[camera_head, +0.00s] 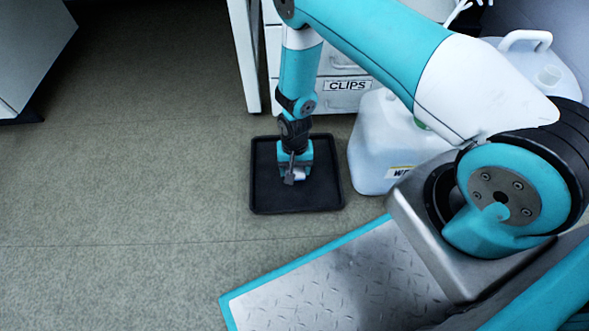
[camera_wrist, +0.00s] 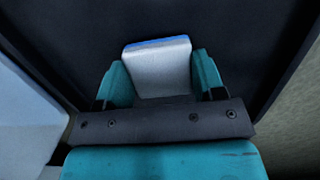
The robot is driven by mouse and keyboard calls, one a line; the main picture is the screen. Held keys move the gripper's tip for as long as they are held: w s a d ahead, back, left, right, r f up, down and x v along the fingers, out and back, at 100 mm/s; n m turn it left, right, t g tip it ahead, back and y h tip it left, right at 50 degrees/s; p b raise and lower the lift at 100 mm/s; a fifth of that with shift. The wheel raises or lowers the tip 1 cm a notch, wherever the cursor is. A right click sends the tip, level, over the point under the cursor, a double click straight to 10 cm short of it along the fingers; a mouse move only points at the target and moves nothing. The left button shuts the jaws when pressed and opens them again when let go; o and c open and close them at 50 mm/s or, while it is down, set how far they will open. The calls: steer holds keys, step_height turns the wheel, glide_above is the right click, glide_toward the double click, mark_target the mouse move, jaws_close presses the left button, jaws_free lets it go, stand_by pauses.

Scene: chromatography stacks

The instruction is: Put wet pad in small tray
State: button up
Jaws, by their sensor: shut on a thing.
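My gripper (camera_head: 294,176) points down over a small black tray (camera_head: 325,199) on the floor. It is shut on a pale grey-white pad with a blue edge (camera_wrist: 158,68), held between the two teal fingers in the wrist view. In the head view the pad shows only as a small pale patch (camera_head: 300,173) at the fingertips, inside the tray's outline. The black tray fills most of the background in the wrist view (camera_wrist: 60,40). I cannot tell whether the pad touches the tray floor.
White jugs (camera_head: 385,150) stand just right of the tray, one with a label partly hidden. A drawer unit labelled CLIPS (camera_head: 347,86) stands behind the tray. The floor (camera_head: 130,190) left of the tray is clear. A white cabinet (camera_head: 25,50) is at the far left.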

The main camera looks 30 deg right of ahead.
steer(key=o, duration=0.9)
steer(key=shift+f, duration=0.1)
steer(key=a+r+n+y+p, duration=0.1)
steer(key=a+r+n+p, duration=0.15)
steer(key=r, duration=1.05)
steer(key=a+r+n+p, duration=0.1)
steer(key=r+p, duration=0.2)
steer(key=r, duration=1.1)
steer(key=a+r+n+y+p, duration=0.1)
steer(key=a+r+n+p, duration=0.15)
steer(key=r, duration=1.05)
steer(key=s+r+n, duration=0.2)
steer(key=s+r, duration=0.3)
steer(key=s, duration=0.1)
steer(key=s+r+n+y, duration=0.1)
steer(key=s+r+n, duration=0.1)
steer(key=s+r, duration=0.3)
steer(key=s+r+n+t, duration=0.1)
steer(key=s+r, duration=0.5)
steer(key=s, duration=0.1)
steer(key=shift+s+a+n+y, duration=0.1)
steer(key=shift+s+n+y, duration=0.05)
steer(key=shift+n+y, duration=0.2)
